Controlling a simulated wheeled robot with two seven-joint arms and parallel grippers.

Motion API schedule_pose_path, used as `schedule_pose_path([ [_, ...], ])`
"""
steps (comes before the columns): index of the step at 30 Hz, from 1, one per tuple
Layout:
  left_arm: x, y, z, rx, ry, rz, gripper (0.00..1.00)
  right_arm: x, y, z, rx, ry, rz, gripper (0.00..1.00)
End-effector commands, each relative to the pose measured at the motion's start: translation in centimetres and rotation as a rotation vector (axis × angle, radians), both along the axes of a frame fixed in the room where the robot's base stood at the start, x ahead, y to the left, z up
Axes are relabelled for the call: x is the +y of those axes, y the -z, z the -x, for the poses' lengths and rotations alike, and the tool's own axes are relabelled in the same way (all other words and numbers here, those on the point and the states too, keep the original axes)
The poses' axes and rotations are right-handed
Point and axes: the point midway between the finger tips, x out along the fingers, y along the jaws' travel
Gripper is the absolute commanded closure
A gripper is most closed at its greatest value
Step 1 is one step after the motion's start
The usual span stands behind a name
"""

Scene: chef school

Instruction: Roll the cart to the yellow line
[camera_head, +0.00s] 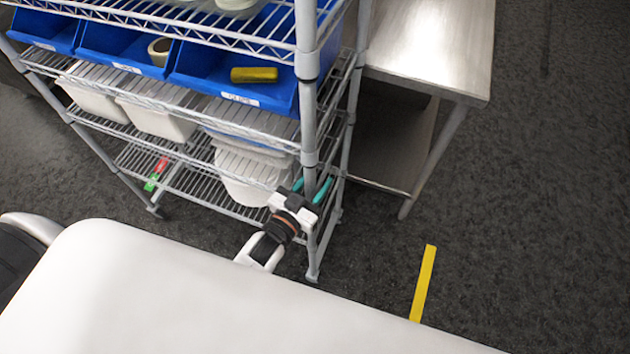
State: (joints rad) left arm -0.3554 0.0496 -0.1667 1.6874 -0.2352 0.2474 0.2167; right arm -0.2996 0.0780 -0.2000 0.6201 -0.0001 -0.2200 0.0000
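The cart (308,120) is a grey wire shelf rack with several levels, standing at the upper left and centre of the view. The yellow line (423,284) is a short strip on the dark floor, to the right of the cart's near corner and apart from it. My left gripper (311,188) is at the cart's near right corner post, low down. Its teal fingertips show on either side of the post. Whether they press on it is not clear. My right gripper is not in view.
Blue bins (120,45) and white tubs (157,119) sit on the cart's shelves. A steel table (430,45) stands close on the cart's right, its front leg near the floor strip. The dark floor on the right is clear.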

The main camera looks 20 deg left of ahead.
Motion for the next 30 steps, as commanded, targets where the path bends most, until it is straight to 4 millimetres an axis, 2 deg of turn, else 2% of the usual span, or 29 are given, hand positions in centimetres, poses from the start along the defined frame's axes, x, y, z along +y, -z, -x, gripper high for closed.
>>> schedule_pose_path([
  [1, 0.00, 0.00, 0.01, 0.000, 0.000, 0.000, 0.71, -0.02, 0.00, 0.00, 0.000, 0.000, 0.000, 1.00],
  [6, 0.01, -0.01, 0.02, 0.000, 0.000, 0.000, 0.99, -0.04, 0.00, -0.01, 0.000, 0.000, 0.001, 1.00],
  [7, 0.01, -0.01, 0.02, 0.000, 0.000, 0.000, 1.00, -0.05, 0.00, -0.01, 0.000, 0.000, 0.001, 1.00],
  [30, 0.04, -0.01, 0.02, 0.000, 0.000, -0.001, 1.00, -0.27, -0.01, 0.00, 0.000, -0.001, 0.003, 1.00],
])
